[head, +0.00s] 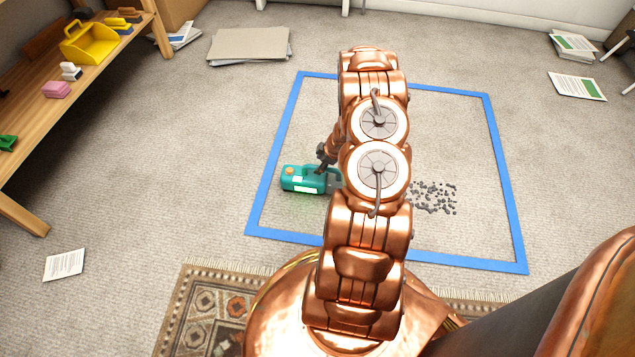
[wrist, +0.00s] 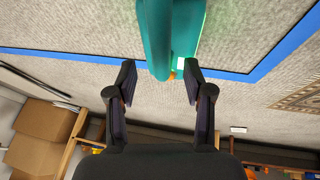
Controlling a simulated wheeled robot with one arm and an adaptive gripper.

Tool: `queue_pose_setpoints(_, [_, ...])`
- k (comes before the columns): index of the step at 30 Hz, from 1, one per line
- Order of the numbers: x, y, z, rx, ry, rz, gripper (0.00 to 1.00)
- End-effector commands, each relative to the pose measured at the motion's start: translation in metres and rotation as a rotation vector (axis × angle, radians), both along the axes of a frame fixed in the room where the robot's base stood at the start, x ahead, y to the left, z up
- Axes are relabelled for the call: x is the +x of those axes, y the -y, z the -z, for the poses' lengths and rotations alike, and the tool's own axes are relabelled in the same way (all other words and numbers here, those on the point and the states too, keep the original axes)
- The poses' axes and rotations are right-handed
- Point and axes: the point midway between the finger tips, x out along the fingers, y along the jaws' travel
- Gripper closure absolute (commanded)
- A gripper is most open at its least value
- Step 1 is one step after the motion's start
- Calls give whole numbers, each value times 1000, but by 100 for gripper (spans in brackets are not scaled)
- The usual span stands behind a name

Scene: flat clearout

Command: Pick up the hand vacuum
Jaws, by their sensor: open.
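The teal hand vacuum (head: 303,180) lies on the carpet inside the blue taped square, near its left edge, partly hidden by my arm at its right end. It has an orange part on its left end and white labels. In the wrist view the vacuum (wrist: 172,35) is at the top middle, ahead of and between my open fingers. My gripper (wrist: 160,80) is open, with a finger on each side of the vacuum's near end and nothing gripped. In the head view my gripper (head: 323,158) is just above the vacuum; whether it touches cannot be told.
Dark debris (head: 433,197) lies in the blue taped square (head: 508,185), right of my arm. A patterned rug (head: 190,310) is in front. A wooden shelf (head: 60,100) with a yellow dustpan (head: 90,42) stands left. Flat cardboard (head: 248,45) and papers lie around.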

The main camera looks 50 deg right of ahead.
Motion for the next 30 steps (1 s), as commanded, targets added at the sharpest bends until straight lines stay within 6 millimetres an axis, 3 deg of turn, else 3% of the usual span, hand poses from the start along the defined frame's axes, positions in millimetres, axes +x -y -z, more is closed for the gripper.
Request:
queue_pose_setpoints(9, [13, -2, 39, 1, -1, 0, 48])
queue_pose_setpoints(17, [15, -2, 39, 0, 0, 1, 48])
queue_pose_setpoints(30, [15, -2, 39, -1, -1, 0, 94])
